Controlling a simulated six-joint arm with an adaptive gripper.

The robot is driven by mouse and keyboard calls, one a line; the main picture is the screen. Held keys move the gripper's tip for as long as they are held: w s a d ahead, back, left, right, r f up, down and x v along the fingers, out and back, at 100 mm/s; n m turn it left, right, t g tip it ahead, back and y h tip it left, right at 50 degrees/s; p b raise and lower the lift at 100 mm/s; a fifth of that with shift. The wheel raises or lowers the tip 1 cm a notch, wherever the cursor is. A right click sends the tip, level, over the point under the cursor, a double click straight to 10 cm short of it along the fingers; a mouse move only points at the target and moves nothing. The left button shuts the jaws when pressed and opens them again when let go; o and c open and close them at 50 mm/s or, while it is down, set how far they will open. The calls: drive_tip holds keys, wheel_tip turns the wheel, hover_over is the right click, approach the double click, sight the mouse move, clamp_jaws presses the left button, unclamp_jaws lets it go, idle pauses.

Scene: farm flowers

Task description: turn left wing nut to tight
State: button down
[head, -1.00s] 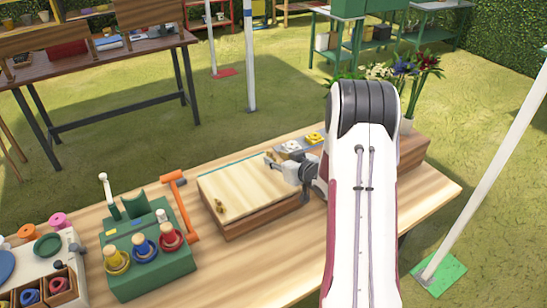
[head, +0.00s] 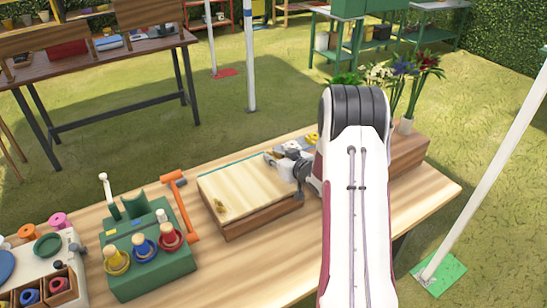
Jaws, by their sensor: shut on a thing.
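A flat wooden press (head: 250,185) with a pale top board lies in the middle of the table. A brass wing nut (head: 220,207) stands at the front-left corner of its board, apart from my gripper. My gripper (head: 271,157) is at the far right corner of the board. Its fingers are shut on a second wing nut there, which they almost wholly hide. I cannot tell how tight either nut is.
A green stand (head: 150,262) with coloured spools and an orange-handled tool (head: 181,205) are left of the press. A white tray (head: 35,270) is farther left. Flowers (head: 405,80) stand behind my arm. The table's front strip is clear.

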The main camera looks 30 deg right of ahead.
drive_tip(key=shift+d+n+y, duration=0.1)
drive_tip(key=shift+n+y, duration=0.4)
drive_tip(key=shift+y, duration=0.1)
idle(0.3)
drive_tip(key=c, duration=1.9)
unclamp_jaws()
drive_tip(key=shift+v, duration=6)
drive_tip(key=shift+w+r, duration=0.1)
drive_tip(key=shift+r, duration=0.15)
